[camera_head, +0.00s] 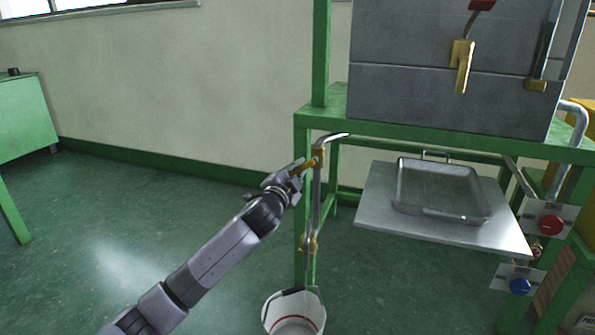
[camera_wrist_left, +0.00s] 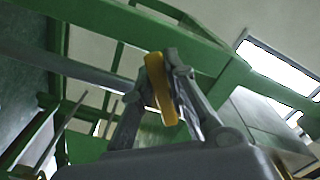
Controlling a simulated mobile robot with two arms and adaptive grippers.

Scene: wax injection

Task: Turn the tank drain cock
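The drain cock (camera_head: 319,156) is a brass valve on a thin metal pipe beside the green frame's left leg. Its yellow handle (camera_head: 306,164) sticks out to the left, roughly level. My left gripper (camera_head: 298,170) is at the handle in the head view. In the left wrist view the yellow handle (camera_wrist_left: 157,84) lies between the two fingers of the left gripper (camera_wrist_left: 160,90), which appear closed against its sides. The fingers partly hide the handle's end. The grey tank (camera_head: 440,95) stands on the frame above. My right gripper is not in view.
A white bucket (camera_head: 293,312) stands on the floor under the pipe. A second brass fitting (camera_head: 308,246) is lower on the pipe. A metal shelf (camera_head: 375,210) with a grey tray (camera_head: 440,213) is to the right. The floor to the left is clear.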

